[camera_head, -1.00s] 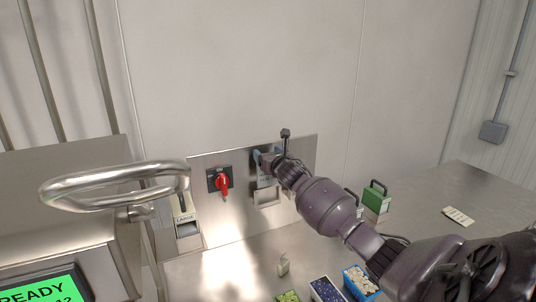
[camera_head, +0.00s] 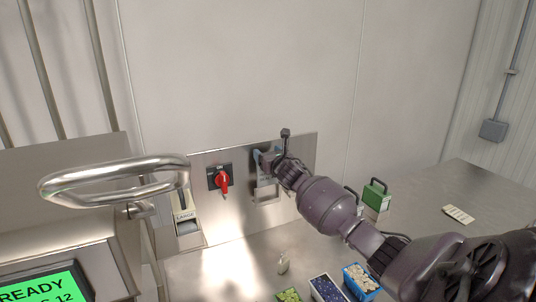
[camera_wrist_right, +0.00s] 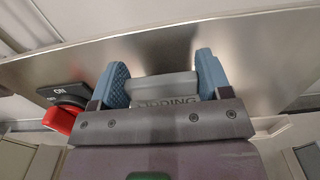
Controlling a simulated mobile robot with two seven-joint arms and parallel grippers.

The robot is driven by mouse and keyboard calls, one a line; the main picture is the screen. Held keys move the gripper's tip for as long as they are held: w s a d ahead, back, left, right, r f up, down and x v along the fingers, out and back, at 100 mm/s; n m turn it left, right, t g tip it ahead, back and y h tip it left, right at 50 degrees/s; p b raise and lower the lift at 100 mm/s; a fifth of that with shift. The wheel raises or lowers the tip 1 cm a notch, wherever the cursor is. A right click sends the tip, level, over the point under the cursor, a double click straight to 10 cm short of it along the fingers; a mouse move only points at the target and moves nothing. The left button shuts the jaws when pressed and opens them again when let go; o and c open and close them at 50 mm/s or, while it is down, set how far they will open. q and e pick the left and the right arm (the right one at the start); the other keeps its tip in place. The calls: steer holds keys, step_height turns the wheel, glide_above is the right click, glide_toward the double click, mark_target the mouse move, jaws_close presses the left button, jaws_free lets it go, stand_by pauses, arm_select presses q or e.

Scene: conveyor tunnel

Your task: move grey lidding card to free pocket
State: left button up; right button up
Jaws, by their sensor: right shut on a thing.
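The grey lidding card (camera_wrist_right: 165,88) is between the two blue fingers of my right gripper (camera_wrist_right: 164,78) in the right wrist view, with the lettering "LIDDING" partly covered by the gripper body. In the head view my right gripper (camera_head: 266,160) is shut on the card, close in front of the steel panel. A steel pocket (camera_head: 267,195) is on the panel just below it. I cannot tell whether the card's lower end is inside that pocket. Another pocket (camera_head: 188,228) at the left holds a pale card marked "LARGE" (camera_head: 184,213). My left gripper is not in view.
A red rotary switch (camera_head: 222,180) marked ON is left of the gripper. A large metal handle (camera_head: 110,182) and a green READY screen (camera_head: 45,287) are at left. Small filled tubs (camera_head: 328,288) and a green box with a handle (camera_head: 376,195) stand on the steel surface.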

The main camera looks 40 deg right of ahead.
mark_target(268, 185)
steer(key=shift+f+b, duration=0.8)
steer(key=shift+f, duration=0.6)
steer(key=shift+f+b, duration=1.6)
steer(key=shift+f, duration=0.9)
steer(key=shift+r, duration=0.15)
steer(key=o, duration=1.3)
steer(key=shift+o, duration=0.2)
steer(key=shift+s, duration=0.1)
steer(key=p+v, duration=0.1)
steer(key=v, duration=0.9)
steer(key=shift+s, duration=0.3)
steer(key=shift+a, duration=0.1)
